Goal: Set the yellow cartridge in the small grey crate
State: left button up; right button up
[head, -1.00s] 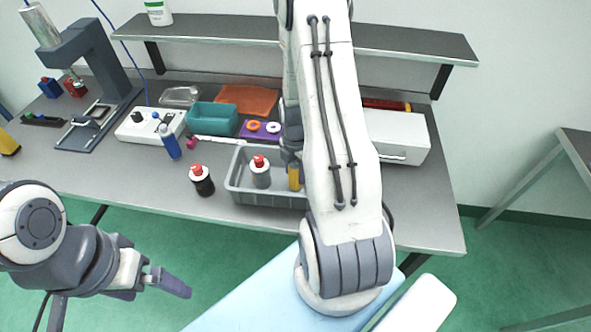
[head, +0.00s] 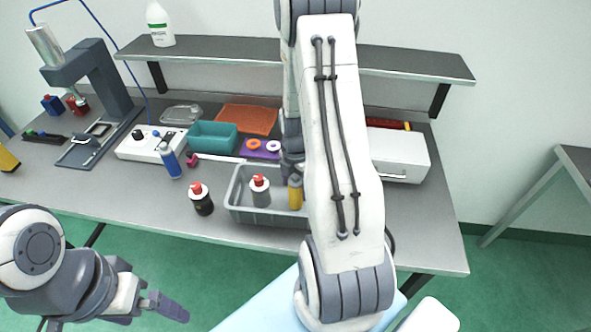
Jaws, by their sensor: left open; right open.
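The yellow cartridge (head: 295,194) stands upright inside the small grey crate (head: 232,201), towards its right side. A grey bottle with a red cap (head: 260,191) stands in the crate to its left. My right gripper (head: 292,172) is open at the cartridge's top, and my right arm hides the crate's right end. I cannot tell whether the fingers touch the cartridge. My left gripper (head: 168,307) is open and empty, low at the left in front of the bench.
A black bottle with a red cap (head: 201,199) stands left of the crate, and a blue bottle (head: 169,160) behind it. A teal tray (head: 213,137), a white box (head: 399,154) and a grey press (head: 95,80) stand further back. A shelf (head: 230,50) spans above.

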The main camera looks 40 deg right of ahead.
notch_tip(320, 180, up, 10)
jog(key=shift+f+b, duration=0.15)
jog(key=shift+b, duration=0.6)
jog(key=a+r+m, duration=0.2)
jog(key=a, duration=0.7)
jog(key=a+r+m, duration=0.2)
jog(key=a+r, duration=0.1)
jog(key=a, duration=0.5)
jog(key=s+a+r+m+y, duration=0.1)
jog(key=s+a+r+m, duration=0.1)
jog(key=s+a+m, duration=0.6)
jog(key=s+a, duration=0.6)
jog(key=s, duration=0.2)
jog(key=shift+r, duration=0.25)
jog(key=shift+f, duration=0.1)
jog(key=shift+f+b, duration=0.7)
jog(key=shift+b, duration=0.1)
